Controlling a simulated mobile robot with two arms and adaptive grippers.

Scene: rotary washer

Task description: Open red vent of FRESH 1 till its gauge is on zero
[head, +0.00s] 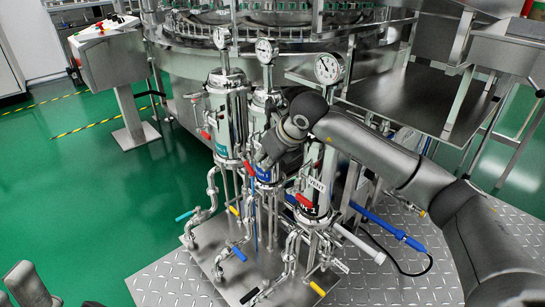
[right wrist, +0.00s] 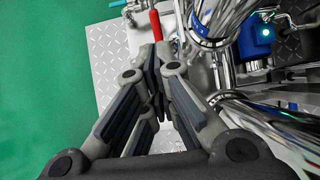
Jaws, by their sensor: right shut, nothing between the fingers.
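Three steel filter columns stand side by side in the head view, each with a round gauge above: left (head: 222,38), middle (head: 266,50) and right (head: 328,68). I cannot read which is FRESH 1, nor the needles. Red vent handles show on the left column (head: 206,135), the middle column (head: 248,168) and the right column (head: 304,201). My right gripper (head: 263,158) is shut and empty at the middle column, close to its red handle. In the right wrist view, a red handle (right wrist: 155,25) lies just beyond the shut fingertips (right wrist: 155,80). My left gripper (head: 28,284) shows only partly at the lower left.
Blue handles (head: 239,254), yellow handles (head: 317,289) and pipes crowd the steel base plate (head: 205,262). The round washer (head: 180,58) stands behind. A control box (head: 108,60) stands at the back left. The green floor at left is clear.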

